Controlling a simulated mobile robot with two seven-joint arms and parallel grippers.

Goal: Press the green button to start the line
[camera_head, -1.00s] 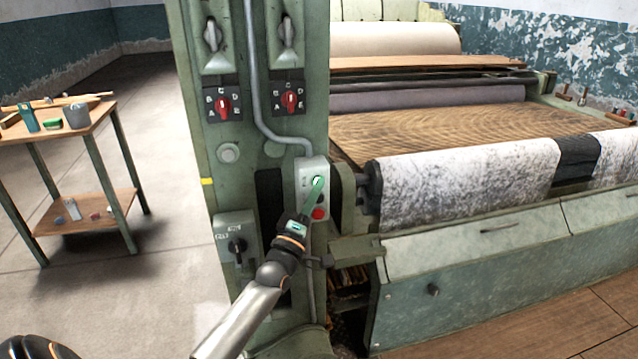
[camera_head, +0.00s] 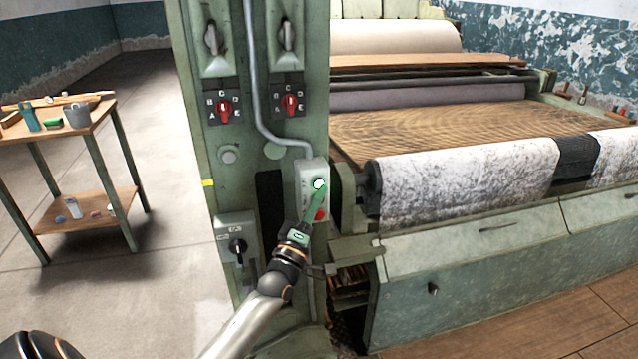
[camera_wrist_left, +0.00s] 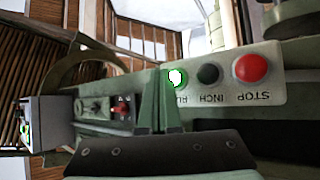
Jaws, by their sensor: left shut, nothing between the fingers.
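The green button (camera_head: 319,184) sits at the top of a grey control box (camera_head: 304,176) on the green machine post. Its centre glows white with a green rim. My left gripper (camera_head: 317,196) is shut and empty, with its green fingers pointing up at the box just below the button. My right gripper is out of view.
Red rotary switches (camera_head: 223,107) and a black selector knob (camera_head: 237,247) are on the same post. A conduit (camera_head: 253,90) runs down to the box. The roller machine (camera_head: 470,260) fills the right. A workbench (camera_head: 103,118) stands left, across clear floor.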

